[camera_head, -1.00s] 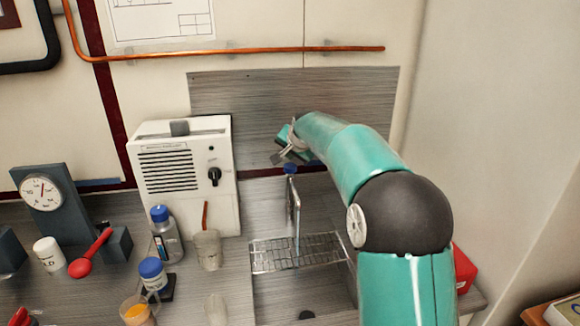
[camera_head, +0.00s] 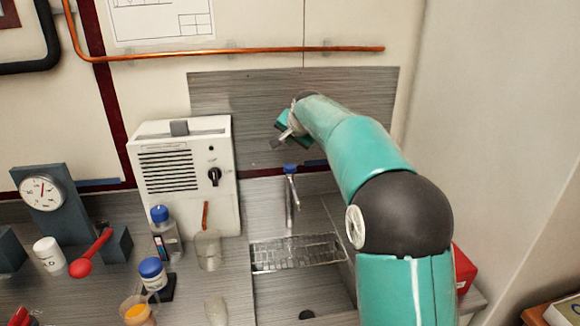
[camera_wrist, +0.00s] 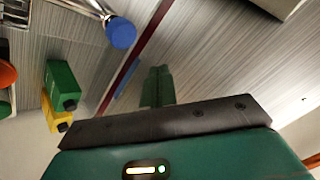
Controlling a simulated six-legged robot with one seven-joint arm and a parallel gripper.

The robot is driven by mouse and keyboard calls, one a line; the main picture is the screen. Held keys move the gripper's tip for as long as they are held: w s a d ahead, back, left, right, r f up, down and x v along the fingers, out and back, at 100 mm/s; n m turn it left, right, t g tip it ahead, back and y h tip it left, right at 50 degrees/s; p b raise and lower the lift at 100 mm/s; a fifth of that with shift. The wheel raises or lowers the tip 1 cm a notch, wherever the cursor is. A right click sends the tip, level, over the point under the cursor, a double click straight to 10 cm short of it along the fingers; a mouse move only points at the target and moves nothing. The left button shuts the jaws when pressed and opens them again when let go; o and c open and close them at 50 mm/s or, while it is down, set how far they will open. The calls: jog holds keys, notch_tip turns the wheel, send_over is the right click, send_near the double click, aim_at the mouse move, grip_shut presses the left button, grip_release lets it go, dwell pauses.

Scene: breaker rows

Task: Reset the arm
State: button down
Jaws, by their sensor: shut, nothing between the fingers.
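My arm, teal with a dark grey joint, reaches from the lower right of the head view toward the back wall. My gripper (camera_head: 281,132) is just above the blue-topped tap (camera_head: 290,171), in front of the grey wall panel, and holds nothing. In the wrist view, the narrow dark green fingers of my gripper (camera_wrist: 157,85) are together. The blue cap of the tap (camera_wrist: 121,33) shows to their upper left, apart from them.
A wire rack (camera_head: 297,253) lies over the sink below the tap. A white box with a black knob (camera_head: 185,172) stands left of it. Bottles, cups and a gauge (camera_head: 41,192) crowd the left counter. A red box (camera_head: 465,270) is behind my arm.

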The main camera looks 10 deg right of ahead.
jog(key=shift+s, duration=0.1)
jog(key=s+r+n+g, duration=0.1)
jog(key=s+r+n, duration=0.1)
jog(key=s, duration=1)
jog(key=s+r+n+g, duration=0.1)
jog(key=s+n, duration=0.1)
jog(key=s, duration=1)
jog(key=s+f+n, duration=0.1)
jog(key=s+f, duration=0.2)
jog(key=s, duration=0.5)
jog(key=s+f+n+g, duration=0.1)
jog(key=s+f, duration=0.3)
jog(key=s, duration=0.4)
jog(key=s+f+n+h, duration=0.1)
jog(key=s+f, duration=0.3)
jog(key=s, duration=0.5)
jog(key=shift+n+g, duration=0.3)
jog(key=shift+n, duration=0.1)
jog(key=shift+w, duration=0.1)
dwell(1.2)
